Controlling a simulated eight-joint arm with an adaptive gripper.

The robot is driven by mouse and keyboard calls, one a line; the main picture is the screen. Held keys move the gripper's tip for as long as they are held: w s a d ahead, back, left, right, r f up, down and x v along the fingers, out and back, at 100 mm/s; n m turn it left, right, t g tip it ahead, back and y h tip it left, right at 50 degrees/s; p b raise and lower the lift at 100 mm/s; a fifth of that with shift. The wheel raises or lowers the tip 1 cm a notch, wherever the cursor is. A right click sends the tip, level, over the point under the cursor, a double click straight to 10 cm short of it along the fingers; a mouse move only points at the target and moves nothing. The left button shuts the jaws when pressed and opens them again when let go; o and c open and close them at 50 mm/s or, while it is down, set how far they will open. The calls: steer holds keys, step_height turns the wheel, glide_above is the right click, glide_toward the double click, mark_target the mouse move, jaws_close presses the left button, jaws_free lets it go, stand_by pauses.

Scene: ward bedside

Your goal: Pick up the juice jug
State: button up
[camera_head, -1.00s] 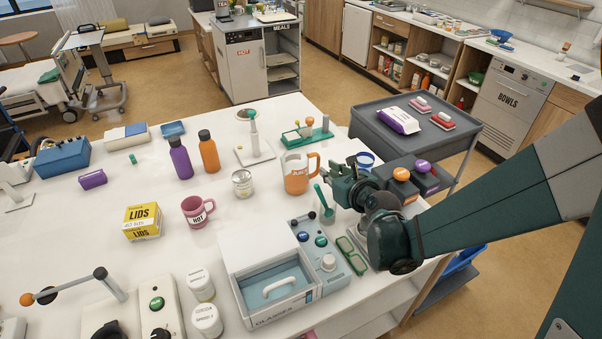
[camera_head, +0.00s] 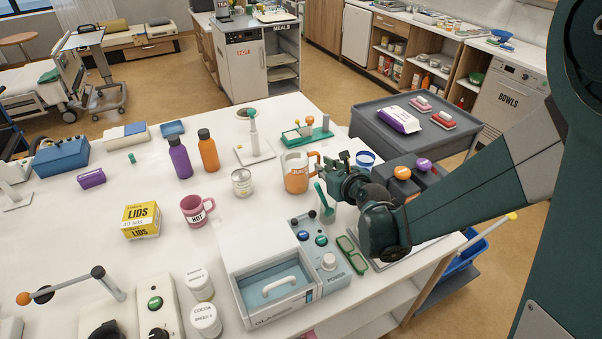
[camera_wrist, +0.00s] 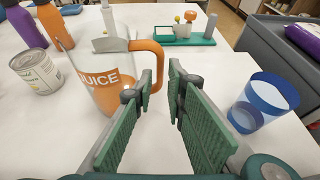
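The juice jug (camera_head: 295,176) stands upright on the white table, clear-walled with an orange label and an orange handle. It also shows in the wrist view (camera_wrist: 107,85), left of centre, with its handle on the right side. My gripper (camera_head: 343,162) is just right of the jug in the head view, low over the table. In the wrist view my gripper (camera_wrist: 160,90) is open, its two green ridged pads apart with nothing between them. The left finger is close to the handle; I cannot tell whether they touch.
A blue-banded cup (camera_wrist: 262,102) stands close to the right finger. A can (camera_head: 242,182) stands left of the jug, and a green-based stand (camera_head: 308,138) is behind it. A green spoon in a cup (camera_head: 326,204) and a drawer unit (camera_head: 270,265) are in front.

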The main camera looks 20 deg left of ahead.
mark_target(320, 163)
steer(key=shift+b+x, duration=0.3)
steer(key=shift+x, duration=1.35)
jaws_close()
steer(key=shift+r, duration=0.2)
step_height(320, 163, up, 9)
steer(key=p, duration=0.2)
steer(key=shift+r+p, duration=0.2)
steer(key=shift+p, duration=0.1)
stand_by(1.3)
